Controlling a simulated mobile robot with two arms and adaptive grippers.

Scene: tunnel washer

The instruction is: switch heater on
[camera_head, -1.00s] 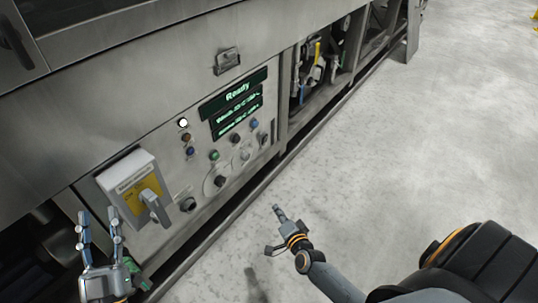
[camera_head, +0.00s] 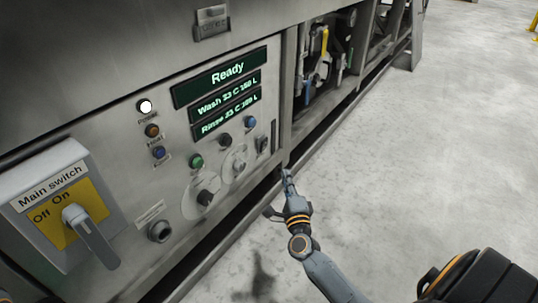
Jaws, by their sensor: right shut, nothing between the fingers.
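The control panel (camera_head: 175,190) of the washer fills the left half of the head view. Two round dials with knobs, a lower dark one (camera_head: 205,198) and an upper grey one (camera_head: 239,166), sit on its lower part. A small dark switch (camera_head: 262,143) is at the panel's right edge. The small labels are too blurred to tell which control is the heater's. My right gripper (camera_head: 287,178) is shut and empty, its fingertips pointing up just right of and below that switch, seemingly apart from the panel. My left gripper is out of view.
The display (camera_head: 228,72) reads Ready, with Wash and Rinse lines. A white lamp (camera_head: 145,106) is bright. A green button (camera_head: 196,161) and blue button (camera_head: 250,122) are nearby. The Main switch box (camera_head: 45,185) juts out at left.

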